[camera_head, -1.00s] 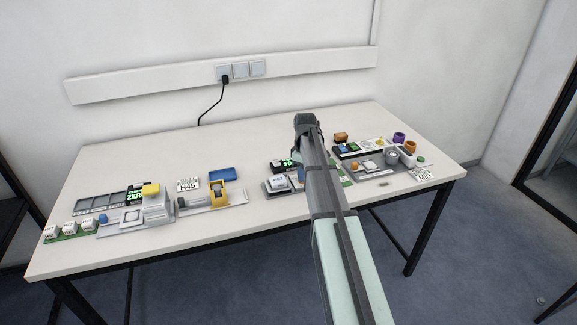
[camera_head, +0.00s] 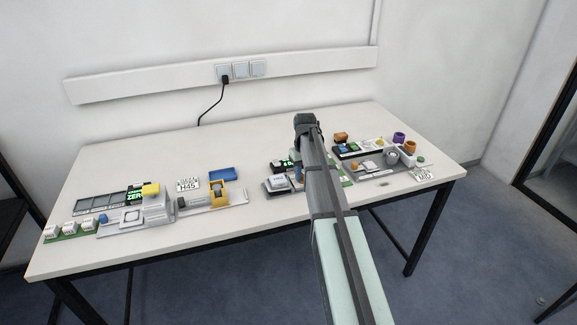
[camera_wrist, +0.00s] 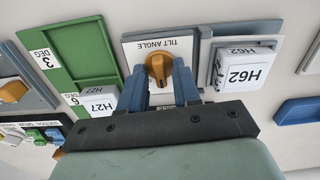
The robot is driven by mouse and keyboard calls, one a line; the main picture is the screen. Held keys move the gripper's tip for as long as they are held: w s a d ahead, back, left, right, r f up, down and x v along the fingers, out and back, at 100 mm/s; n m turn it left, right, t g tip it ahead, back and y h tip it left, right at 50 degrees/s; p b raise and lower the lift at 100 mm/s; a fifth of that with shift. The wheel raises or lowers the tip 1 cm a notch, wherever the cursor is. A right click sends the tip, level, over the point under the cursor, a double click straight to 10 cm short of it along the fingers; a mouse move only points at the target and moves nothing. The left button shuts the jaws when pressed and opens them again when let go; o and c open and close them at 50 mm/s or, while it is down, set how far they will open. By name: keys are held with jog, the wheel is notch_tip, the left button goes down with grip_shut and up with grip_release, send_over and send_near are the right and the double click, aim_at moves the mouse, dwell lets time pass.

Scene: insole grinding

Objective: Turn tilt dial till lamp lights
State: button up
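The tilt dial (camera_wrist: 158,68), an orange knob on a white plate marked TILT ANGLE, lies between the two blue fingers of my gripper (camera_wrist: 160,80) in the wrist view. The fingers stand on either side of the knob, very close to it; I cannot tell whether they press on it. The knob's pointed end faces my palm. In the head view, a blue fingertip of my gripper (camera_head: 298,173) shows at the left of my arm, which hides the dial. A small dark display with green digits (camera_head: 285,164) stands nearby. I cannot make out which part is the lamp.
In the wrist view, a white H62 block (camera_wrist: 240,72) sits right of the dial plate, and a green tray (camera_wrist: 68,58) with a white H27 block (camera_wrist: 99,103) is at left. The head view's table (camera_head: 265,140) is clear behind my gripper.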

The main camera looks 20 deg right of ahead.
jog(key=shift+r, duration=3.5)
